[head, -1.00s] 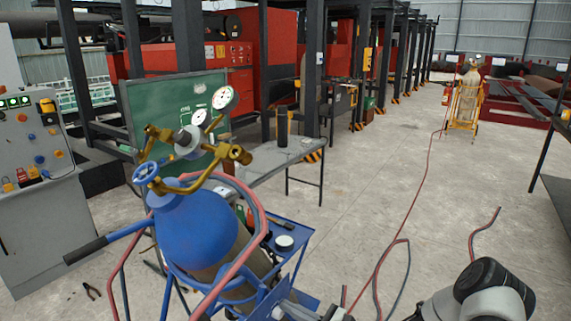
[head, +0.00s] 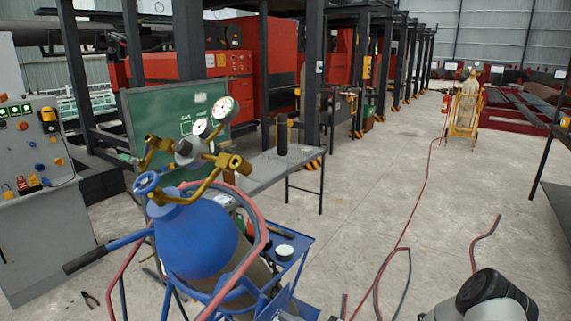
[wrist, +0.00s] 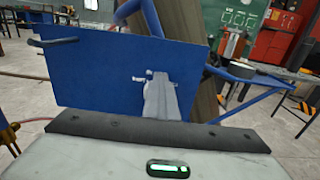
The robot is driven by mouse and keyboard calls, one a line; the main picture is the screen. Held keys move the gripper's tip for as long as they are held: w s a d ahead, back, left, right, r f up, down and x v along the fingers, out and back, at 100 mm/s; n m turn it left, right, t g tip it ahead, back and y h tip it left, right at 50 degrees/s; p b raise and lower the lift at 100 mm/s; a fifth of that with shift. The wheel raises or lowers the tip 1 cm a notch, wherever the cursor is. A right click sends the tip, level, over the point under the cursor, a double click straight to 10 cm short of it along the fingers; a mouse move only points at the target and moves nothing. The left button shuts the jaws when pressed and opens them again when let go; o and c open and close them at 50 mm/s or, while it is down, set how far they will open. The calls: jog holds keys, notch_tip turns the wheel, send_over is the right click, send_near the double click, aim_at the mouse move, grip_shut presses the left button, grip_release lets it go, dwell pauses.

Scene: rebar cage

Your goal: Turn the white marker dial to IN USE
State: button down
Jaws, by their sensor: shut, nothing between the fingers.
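In the wrist view, a blue panel (wrist: 90,80) fills the middle, just ahead of my gripper (wrist: 161,80). My gripper's pale fingers are together and empty, pointing at the panel. A small white piece (wrist: 149,73) shows at the fingertips against the panel. It may be part of the white marker dial, but the fingers cover most of that spot. I cannot tell whether they touch it. No dial lettering or IN USE mark is readable. In the head view, the blue gas cylinder (head: 198,240) stands in a blue trolley, and my gripper is mostly below the frame.
Brass valves and gauges (head: 225,108) top the cylinder. A blue tray (head: 302,250) beside it holds a round white-topped object (head: 284,252). A grey table (head: 262,168) and green board (head: 172,110) stand behind. Red hoses (head: 405,235) lie on the floor at right.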

jog(key=shift+s+a+f, duration=0.1)
jog(key=shift+s, duration=0.1)
jog(key=shift+s+a+p, duration=0.2)
jog(key=shift+s+p, duration=0.1)
jog(key=shift+s, duration=0.05)
jog(key=shift+r+p, duration=0.35)
jog(key=shift+r, duration=0.05)
jog(key=v, duration=0.6)
jog(key=shift+p, duration=0.3)
jog(key=shift+d, duration=0.1)
